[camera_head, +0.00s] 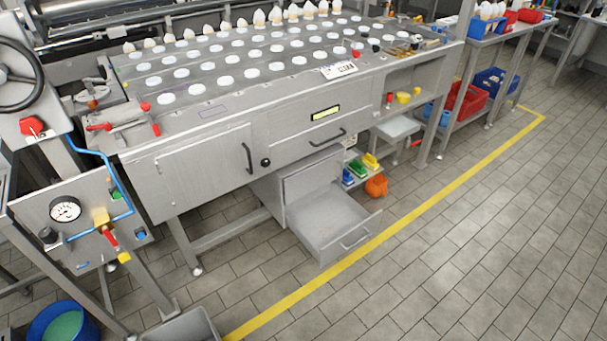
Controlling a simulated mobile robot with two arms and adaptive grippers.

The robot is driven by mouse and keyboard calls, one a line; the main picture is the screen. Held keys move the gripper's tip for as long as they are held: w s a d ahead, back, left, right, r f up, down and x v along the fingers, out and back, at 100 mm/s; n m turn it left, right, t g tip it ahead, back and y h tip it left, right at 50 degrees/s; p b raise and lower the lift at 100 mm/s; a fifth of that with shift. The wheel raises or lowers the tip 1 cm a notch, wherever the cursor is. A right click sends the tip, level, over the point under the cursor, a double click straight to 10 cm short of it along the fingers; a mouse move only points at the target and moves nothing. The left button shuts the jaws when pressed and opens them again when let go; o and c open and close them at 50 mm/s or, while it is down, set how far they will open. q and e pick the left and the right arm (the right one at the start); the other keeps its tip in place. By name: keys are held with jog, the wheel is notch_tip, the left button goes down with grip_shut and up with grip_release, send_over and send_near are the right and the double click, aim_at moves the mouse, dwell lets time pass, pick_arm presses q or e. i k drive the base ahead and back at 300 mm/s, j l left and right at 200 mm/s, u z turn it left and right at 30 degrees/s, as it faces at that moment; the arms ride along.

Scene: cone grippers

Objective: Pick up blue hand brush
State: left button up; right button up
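A small blue object (348,178) sits low under the machine, just right of the open drawer. It may be the blue hand brush, but it is too small to tell. A green object (357,170) and a yellow object (370,162) stand in a row beside it, and an orange object (377,187) is at their right. Neither of my grippers is in view.
The open grey drawer (325,228) juts out beside the blue object. The steel machine (290,130) with rows of white cups stands above. Blue and red crates (466,100) sit at the right. The tiled floor (460,250) in front is clear, crossed by a yellow line.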

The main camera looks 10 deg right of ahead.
aim_at(347, 180)
jog(key=i+l+u, duration=0.1)
jog(key=u, duration=0.25)
jog(key=i+l+u, duration=0.1)
jog(key=l+u, duration=0.65)
jog(key=i+j, duration=0.05)
jog(key=j, duration=0.05)
